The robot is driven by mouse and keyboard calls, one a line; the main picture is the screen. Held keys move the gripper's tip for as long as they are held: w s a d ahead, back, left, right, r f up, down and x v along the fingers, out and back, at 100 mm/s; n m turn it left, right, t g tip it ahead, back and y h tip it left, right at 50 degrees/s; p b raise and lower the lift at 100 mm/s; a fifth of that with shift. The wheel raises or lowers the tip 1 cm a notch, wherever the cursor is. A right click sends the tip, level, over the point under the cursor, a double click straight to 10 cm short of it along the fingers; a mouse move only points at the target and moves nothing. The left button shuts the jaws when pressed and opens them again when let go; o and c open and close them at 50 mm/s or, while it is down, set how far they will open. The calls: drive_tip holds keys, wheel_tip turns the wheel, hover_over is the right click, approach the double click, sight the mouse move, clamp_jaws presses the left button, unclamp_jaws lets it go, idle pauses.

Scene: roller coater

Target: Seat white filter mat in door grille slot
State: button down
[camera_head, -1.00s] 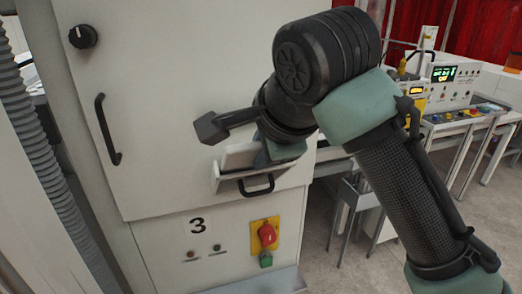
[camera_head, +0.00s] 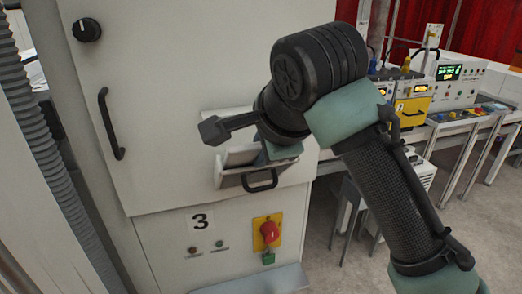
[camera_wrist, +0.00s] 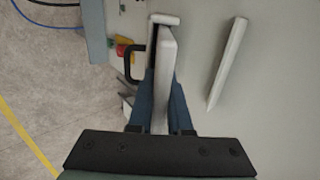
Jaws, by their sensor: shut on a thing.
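My gripper (camera_wrist: 160,100) is shut on the white filter mat (camera_wrist: 160,85), a pale slab held on edge between its blue fingers in the wrist view. The mat's far end is beside the door grille slot (camera_wrist: 153,38), a pale open-topped pocket with a dark gap along the mat. In the head view the slot (camera_head: 232,178) sticks out from the cabinet door, and my wrist and fingers hide much of its right side. I cannot tell how deep the mat sits in it.
A black handle (camera_head: 261,181) is on the pocket's front. A pale ledge (camera_wrist: 228,65) is on the door above it. The long door handle (camera_head: 110,124) is at left. A red switch (camera_head: 270,232) is below. Benches with instruments (camera_head: 455,85) stand at right.

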drive_tip(key=shift+b+x, duration=0.3)
drive_tip(key=shift+x, duration=1.45)
drive_tip(key=c, duration=0.8)
unclamp_jaws()
drive_tip(key=shift+o, duration=0.2)
drive_tip(key=shift+f, duration=0.15)
drive_tip(key=shift+s, duration=0.1)
drive_tip(key=shift+w, duration=0.25)
drive_tip(key=b+v, duration=0.4)
drive_tip(key=v, duration=0.9)
drive_tip(key=shift+b, duration=0.4)
drive_tip(key=shift+a, duration=0.1)
